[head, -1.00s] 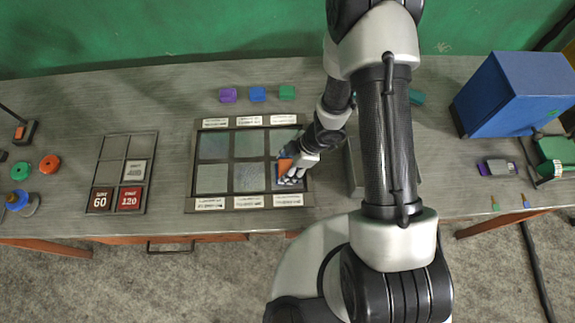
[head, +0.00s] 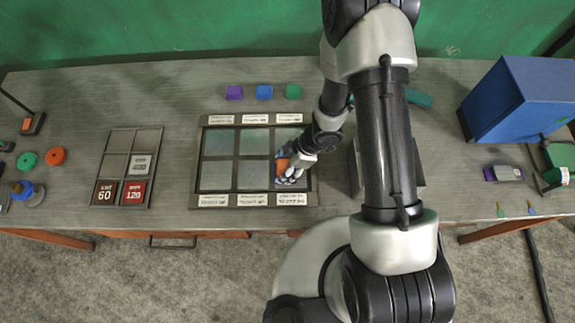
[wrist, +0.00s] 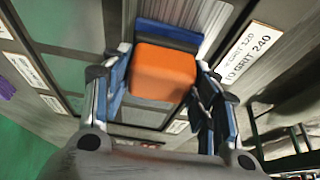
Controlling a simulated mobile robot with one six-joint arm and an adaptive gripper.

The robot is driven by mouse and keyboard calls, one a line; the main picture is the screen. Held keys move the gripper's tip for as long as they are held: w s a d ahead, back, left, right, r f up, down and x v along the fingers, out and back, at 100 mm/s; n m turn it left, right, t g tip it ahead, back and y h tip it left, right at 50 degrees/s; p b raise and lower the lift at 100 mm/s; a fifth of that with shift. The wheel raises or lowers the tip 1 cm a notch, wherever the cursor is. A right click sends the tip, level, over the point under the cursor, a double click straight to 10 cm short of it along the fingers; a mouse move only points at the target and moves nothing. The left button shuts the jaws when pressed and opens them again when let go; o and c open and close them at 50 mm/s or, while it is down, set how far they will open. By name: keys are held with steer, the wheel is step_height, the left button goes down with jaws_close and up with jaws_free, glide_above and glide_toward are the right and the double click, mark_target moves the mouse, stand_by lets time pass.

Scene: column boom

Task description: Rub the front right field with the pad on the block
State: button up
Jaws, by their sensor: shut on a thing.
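An orange block (head: 282,164) is held in my gripper (head: 290,173) over the front right field (head: 284,186) of the six-field frame (head: 222,201). In the wrist view my gripper (wrist: 165,82) is shut on the orange block (wrist: 163,75), with a finger on each side. A blue pad (wrist: 168,34) shows at the block's far side, facing the grey brushed surface. The pad seems to be at that surface, but contact cannot be told for certain. My gripper hides most of the front right field in the head view.
White labels (head: 292,198) line the frame. A smaller rack (head: 147,138) with grit blocks (head: 134,192) stands left. Purple (head: 234,92), blue (head: 264,92) and green (head: 293,91) blocks lie behind the frame. A blue box (head: 518,100) stands far right.

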steer(key=shift+s+d+f+p, duration=0.15)
steer(key=shift+d+p, duration=0.45)
steer(key=shift+d, duration=1.35)
steer(key=shift+a, duration=1.95)
steer(key=shift+w+d, duration=0.1)
steer(key=shift+w, duration=0.1)
steer(key=shift+s+d+f+p, duration=0.1)
steer(key=shift+d+p, duration=0.25)
steer(key=shift+d, duration=0.55)
